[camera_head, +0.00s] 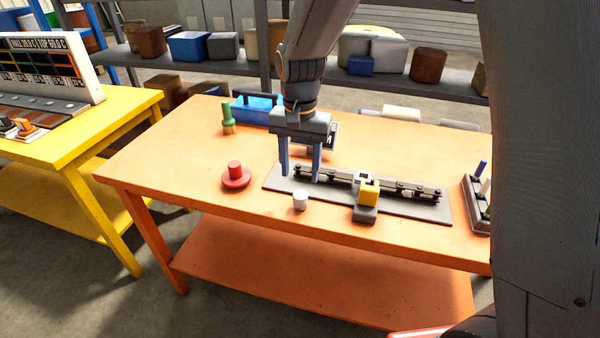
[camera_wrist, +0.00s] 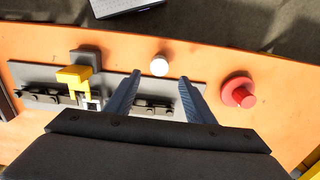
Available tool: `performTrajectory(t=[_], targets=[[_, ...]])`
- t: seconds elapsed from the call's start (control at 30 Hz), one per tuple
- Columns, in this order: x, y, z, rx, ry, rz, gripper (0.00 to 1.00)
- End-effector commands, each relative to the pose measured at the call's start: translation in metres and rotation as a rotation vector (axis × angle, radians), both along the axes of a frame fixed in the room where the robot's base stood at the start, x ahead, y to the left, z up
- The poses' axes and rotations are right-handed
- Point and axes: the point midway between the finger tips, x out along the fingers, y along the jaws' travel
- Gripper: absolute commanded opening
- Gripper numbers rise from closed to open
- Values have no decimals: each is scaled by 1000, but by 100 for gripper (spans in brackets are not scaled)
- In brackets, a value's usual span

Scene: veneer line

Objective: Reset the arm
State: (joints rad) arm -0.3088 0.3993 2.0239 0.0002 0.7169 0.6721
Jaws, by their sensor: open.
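My gripper (camera_head: 301,178) points down above the left end of a grey plate (camera_head: 433,211) on the orange table. Its two fingers are apart with nothing between them; the wrist view shows the open gripper (camera_wrist: 160,95) too. The plate carries a dark rail with several small blocks. A yellow block (camera_head: 369,193) sits by a white square piece on the rail, with a grey block in front. In the wrist view the yellow piece (camera_wrist: 73,76) is left of my fingers. A white cylinder (camera_head: 300,200) stands at the plate's front edge.
A red knobbed disc (camera_head: 236,178) lies left of the plate. A green-handled brush (camera_head: 227,117) and blue toolbox (camera_head: 257,108) stand behind. A dark tray (camera_head: 477,203) is at the right. A yellow table (camera_head: 122,102) stands left; shelves are behind. The orange table's left front is clear.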

Motion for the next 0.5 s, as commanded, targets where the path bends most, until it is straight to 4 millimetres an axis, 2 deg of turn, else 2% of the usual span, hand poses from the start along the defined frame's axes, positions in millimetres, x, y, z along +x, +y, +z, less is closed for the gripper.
performTrajectory(t=[0.37, 0.5], targets=[[0, -1, 0, 0, 0, 0, 49], [-20, -36, 3, 5, -20, 55, 49]])
